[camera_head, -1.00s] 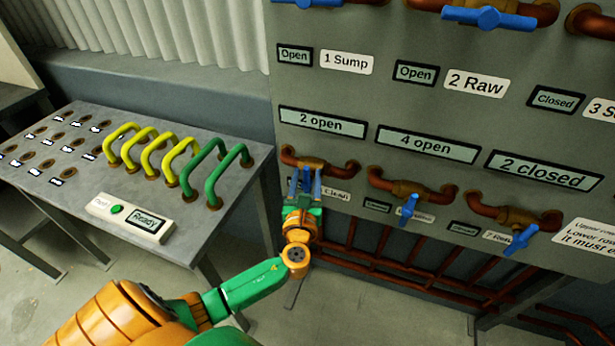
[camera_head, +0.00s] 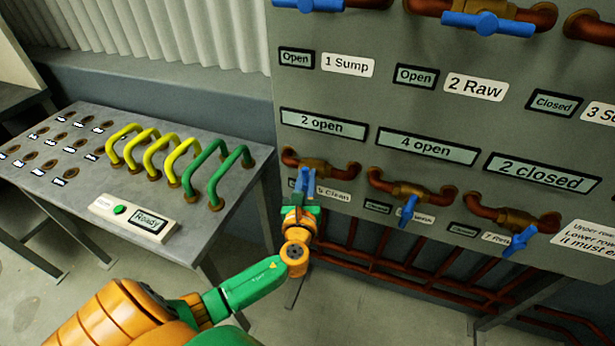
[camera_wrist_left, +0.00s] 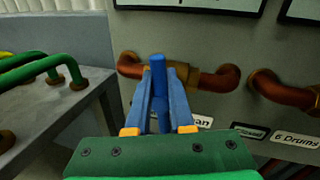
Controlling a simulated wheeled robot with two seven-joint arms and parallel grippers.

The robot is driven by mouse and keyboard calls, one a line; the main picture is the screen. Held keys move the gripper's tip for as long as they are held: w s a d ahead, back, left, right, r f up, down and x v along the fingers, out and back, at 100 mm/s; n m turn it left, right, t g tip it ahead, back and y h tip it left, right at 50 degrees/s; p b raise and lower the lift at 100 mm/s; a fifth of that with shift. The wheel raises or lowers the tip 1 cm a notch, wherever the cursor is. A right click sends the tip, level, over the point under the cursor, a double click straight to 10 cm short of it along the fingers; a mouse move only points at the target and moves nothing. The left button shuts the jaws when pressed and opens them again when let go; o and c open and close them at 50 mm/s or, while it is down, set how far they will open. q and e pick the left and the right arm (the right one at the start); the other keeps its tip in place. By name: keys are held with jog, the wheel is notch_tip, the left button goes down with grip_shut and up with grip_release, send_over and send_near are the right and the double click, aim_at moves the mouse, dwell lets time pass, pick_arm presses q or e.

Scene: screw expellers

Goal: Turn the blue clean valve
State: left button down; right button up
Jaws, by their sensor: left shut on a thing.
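The blue clean valve handle (camera_wrist_left: 157,70) hangs below its brass body on a red pipe (camera_wrist_left: 218,80), at the left of the panel's lower row. The same pipe shows in the head view (camera_head: 343,171), above the white label "5 Clean" (camera_head: 334,194). My left gripper (camera_head: 305,182), with blue fingers, comes from below and is shut on the handle. In the left wrist view the gripper (camera_wrist_left: 158,88) has its fingers on both sides of the handle, whose upper end stands above the tips. My right gripper is not in view.
Two more lower valves with blue handles, a nearer one (camera_head: 408,210) and a farther one (camera_head: 520,240), hang to the right. Red pipes run below the panel. A grey table (camera_head: 78,187) with yellow handles (camera_head: 160,150) and green handles (camera_head: 217,178) stands at left.

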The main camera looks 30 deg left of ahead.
pick_arm(q)
jog(key=n+h+p, duration=0.1)
jog(key=n, duration=0.2)
jog(key=a+n+p, duration=0.1)
jog(key=n, duration=0.2)
jog(key=f+n+g+h+p, duration=0.1)
jog(key=n, duration=0.2)
jog(key=shift+s+a+h, duration=0.2)
jog(key=shift+a+h, duration=0.1)
jog(key=shift+f, duration=0.1)
dwell(0.5)
jog(key=c, duration=0.8)
grip_release()
jog(key=shift+s, duration=0.1)
jog(key=v, duration=0.7)
